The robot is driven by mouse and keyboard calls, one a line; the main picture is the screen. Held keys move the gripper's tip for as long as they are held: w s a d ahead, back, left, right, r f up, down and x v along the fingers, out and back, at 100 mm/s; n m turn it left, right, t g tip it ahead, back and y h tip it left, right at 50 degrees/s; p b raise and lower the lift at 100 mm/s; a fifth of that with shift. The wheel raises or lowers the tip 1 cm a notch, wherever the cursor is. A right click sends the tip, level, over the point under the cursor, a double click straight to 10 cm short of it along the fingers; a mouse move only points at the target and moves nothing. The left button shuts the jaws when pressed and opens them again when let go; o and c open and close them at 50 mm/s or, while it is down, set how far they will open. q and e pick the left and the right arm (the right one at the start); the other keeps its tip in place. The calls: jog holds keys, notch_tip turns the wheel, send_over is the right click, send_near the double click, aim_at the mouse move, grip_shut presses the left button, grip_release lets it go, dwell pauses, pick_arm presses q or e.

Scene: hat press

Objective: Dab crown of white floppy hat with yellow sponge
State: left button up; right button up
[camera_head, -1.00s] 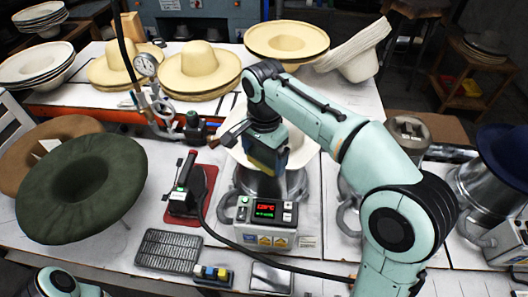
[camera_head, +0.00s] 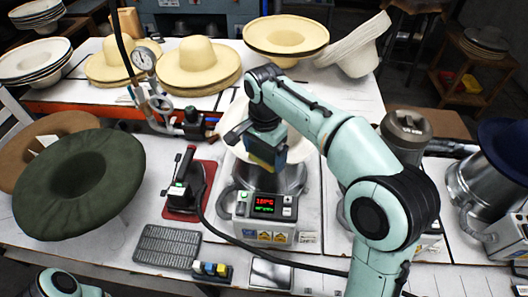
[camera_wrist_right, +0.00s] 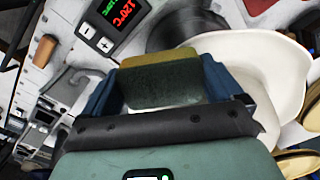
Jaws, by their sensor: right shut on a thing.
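The white floppy hat (camera_head: 302,148) sits on a metal press pot (camera_head: 290,178) at the centre of the bench, partly hidden by my right arm. Its pale brim fills the right of the right wrist view (camera_wrist_right: 245,62). My right gripper (camera_head: 266,160) is over the hat's front part, shut on the yellow sponge (camera_wrist_right: 160,78). The sponge has a yellow band and a dark green face, and sits between the blue fingers. I cannot tell whether the sponge touches the hat. My left gripper is out of view; only a piece of the left arm shows at the bottom left.
A control box (camera_head: 263,215) with a red display stands in front of the pot. A hand iron (camera_head: 185,185) rests on a red pad to its left. A dark green hat (camera_head: 80,185) is at the left. Straw hats (camera_head: 200,65) fill the back. A black cable crosses the front.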

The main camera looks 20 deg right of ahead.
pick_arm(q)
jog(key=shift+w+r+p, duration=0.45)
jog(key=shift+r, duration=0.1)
pick_arm(e)
jog(key=shift+w+d, duration=0.35)
jog(key=shift+w, duration=0.25)
dwell(0.6)
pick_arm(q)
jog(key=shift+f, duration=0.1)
pick_arm(e)
jog(key=shift+s+a, duration=0.1)
dwell(0.5)
jog(key=shift+s+a+b, duration=0.3)
jog(key=shift+s+b, duration=0.05)
jog(key=shift+s, duration=0.15)
jog(key=shift+s+a+b, duration=0.25)
jog(key=shift+s+b, duration=0.05)
jog(key=shift+s, duration=0.2)
jog(key=shift+r+p, duration=1.5)
jog(key=shift+r, duration=1.05)
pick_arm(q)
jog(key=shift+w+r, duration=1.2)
pick_arm(e)
jog(key=shift+w+f, duration=0.1)
